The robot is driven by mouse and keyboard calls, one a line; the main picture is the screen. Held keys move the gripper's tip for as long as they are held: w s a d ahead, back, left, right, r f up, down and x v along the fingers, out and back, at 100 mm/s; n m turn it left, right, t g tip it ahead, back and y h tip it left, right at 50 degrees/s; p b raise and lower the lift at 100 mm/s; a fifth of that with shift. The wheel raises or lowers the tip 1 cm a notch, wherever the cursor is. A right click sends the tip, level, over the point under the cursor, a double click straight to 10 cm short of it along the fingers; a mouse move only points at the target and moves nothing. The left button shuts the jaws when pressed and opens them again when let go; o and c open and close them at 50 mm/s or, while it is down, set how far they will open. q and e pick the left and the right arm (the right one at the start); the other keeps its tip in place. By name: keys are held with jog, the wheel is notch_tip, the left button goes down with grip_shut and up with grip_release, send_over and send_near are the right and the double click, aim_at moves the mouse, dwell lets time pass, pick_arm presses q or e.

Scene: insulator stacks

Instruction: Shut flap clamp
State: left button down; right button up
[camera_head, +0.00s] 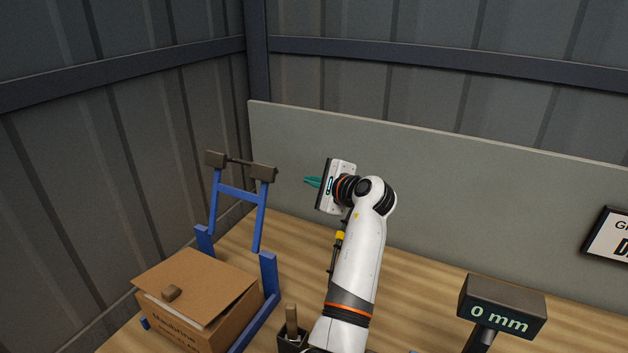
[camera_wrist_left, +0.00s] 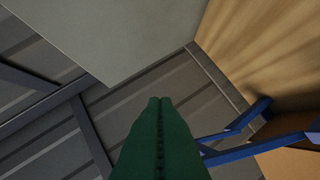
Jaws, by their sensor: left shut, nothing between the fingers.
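The flap clamp (camera_head: 239,194) is a blue frame with a dark bar and two brown blocks at its top. It stands raised, leaning up and back from blue posts beside a cardboard box (camera_head: 196,300). Part of the blue frame also shows at the lower right of the left wrist view (camera_wrist_left: 245,151). My left gripper (camera_head: 306,181) has teal fingers, shut and empty, pointing left. In the head view they appear just right of the clamp's upper end, with a gap between. In the left wrist view the closed fingers (camera_wrist_left: 158,100) touch nothing. My right gripper is not in view.
A dark holder with a wooden piece (camera_head: 292,322) stands right of the box. A display reading 0 mm (camera_head: 502,307) stands at the lower right. A grey panel (camera_head: 450,190) backs the wooden table.

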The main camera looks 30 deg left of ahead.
pick_arm(q)
jog(key=p+x, duration=0.3)
jog(key=x, duration=0.5)
jog(key=s+r+p, duration=0.2)
jog(key=s, duration=0.1)
jog(key=shift+s+a, duration=0.1)
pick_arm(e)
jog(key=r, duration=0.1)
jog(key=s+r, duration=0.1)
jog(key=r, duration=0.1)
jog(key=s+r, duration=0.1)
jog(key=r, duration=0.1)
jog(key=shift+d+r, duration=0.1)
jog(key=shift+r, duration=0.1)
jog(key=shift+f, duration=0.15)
